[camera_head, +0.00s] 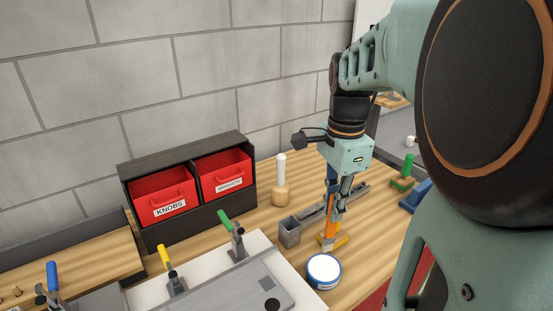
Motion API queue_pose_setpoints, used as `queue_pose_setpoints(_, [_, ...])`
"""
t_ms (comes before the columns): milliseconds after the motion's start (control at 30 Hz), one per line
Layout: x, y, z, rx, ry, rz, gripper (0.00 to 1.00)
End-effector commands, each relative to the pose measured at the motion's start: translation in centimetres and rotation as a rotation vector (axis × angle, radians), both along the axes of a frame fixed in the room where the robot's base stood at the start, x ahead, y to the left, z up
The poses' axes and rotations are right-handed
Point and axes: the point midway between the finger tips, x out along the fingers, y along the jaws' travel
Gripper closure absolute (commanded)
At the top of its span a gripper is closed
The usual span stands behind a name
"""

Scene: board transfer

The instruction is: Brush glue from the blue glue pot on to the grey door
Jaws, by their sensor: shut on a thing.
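The blue glue pot (312,272) stands on the wooden bench at lower middle, with white glue filling its top. The grey door (225,292) lies flat on a white board at the bottom edge, left of the pot, and is partly cut off. A dark round spot shows on it. My gripper (335,208) points down above the bench, just behind the pot. It is shut on a slim orange thing, seemingly the brush (329,229). The brush's lower end and bristles are not clear, and I cannot tell whether it touches anything.
A black rack holds two red drawers (163,203), one labelled KNOBS. Clamps with green (225,219) and yellow (163,256) handles stand along the door's back edge.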

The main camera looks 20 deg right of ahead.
Motion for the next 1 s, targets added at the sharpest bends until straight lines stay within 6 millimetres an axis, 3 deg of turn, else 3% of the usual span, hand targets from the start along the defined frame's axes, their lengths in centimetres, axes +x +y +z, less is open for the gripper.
queue_pose_setpoints(533, [0.0,0.0,-5.3,0.0,0.0,0.0,1.0])
queue_pose_setpoints(1000, [0.0,0.0,-5.7,0.0,0.0,0.0,1.0])
